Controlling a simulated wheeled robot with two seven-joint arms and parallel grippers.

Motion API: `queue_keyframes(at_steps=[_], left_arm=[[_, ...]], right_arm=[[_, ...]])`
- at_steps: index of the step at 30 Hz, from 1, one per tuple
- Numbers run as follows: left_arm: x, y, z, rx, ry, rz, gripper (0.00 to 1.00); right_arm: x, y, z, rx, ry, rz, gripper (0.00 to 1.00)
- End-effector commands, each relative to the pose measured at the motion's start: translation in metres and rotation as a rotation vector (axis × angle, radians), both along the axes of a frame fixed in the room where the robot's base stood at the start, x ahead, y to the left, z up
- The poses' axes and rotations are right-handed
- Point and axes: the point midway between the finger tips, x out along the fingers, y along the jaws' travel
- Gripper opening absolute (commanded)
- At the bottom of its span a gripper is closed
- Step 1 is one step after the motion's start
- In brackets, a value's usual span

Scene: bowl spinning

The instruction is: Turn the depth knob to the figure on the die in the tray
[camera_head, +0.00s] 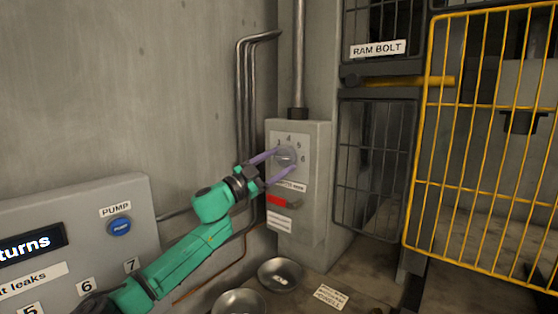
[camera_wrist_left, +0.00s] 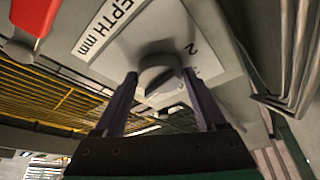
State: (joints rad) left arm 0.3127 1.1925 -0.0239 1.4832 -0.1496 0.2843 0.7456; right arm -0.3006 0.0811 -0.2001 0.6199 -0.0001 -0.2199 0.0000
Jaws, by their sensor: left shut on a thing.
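The depth knob (camera_head: 287,156) is a round grey knob on a white plate on the grey wall box, with figures around it. It also shows in the wrist view (camera_wrist_left: 158,72), close to a "2" and the words "DEPTH mm". My left gripper (camera_head: 281,163) has its purple fingers on either side of the knob and is shut on it. In the wrist view the fingers (camera_wrist_left: 160,88) flank the knob. I cannot tell its setting. Two round metal dishes sit below; the farther dish (camera_head: 262,271) holds small pale things, whose figures are too small to read.
A red handle (camera_head: 277,201) is on the box below the knob. A panel with a blue pump button (camera_head: 120,226) stands at left. A yellow mesh gate (camera_head: 480,181) and dark cages are at right. A printed card (camera_head: 331,297) lies near the dishes.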

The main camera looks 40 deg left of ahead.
Motion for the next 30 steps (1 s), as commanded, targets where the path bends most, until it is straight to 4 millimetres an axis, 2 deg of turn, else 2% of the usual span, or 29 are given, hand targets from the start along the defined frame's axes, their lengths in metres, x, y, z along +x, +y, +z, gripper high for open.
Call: queue_keyframes(at_steps=[10, 26, 27, 28, 30], left_arm=[[-0.0001, 0.0017, 0.0023, 0.156, 0.003, 0.001, 0.17], [-0.0001, 0.0019, 0.0018, 0.182, 0.003, 0.002, 0.17], [-0.0001, 0.0019, 0.0018, 0.182, 0.003, 0.002, 0.88], [-0.0001, 0.0019, 0.0018, 0.182, 0.003, 0.002, 0.99], [-0.0001, 0.0018, 0.0017, 0.181, 0.003, 0.001, 1.00]], right_arm=[[0.0004, 0.0003, 0.0098, 0.000, -0.001, 0.000, 0.50], [0.0007, 0.0004, 0.0104, 0.000, -0.001, 0.000, 0.50], [0.0007, 0.0004, 0.0104, 0.000, -0.001, 0.000, 0.50], [0.0007, 0.0005, 0.0104, 0.000, -0.001, 0.000, 0.50], [0.0006, 0.0006, 0.0104, 0.001, -0.001, 0.000, 0.50]])
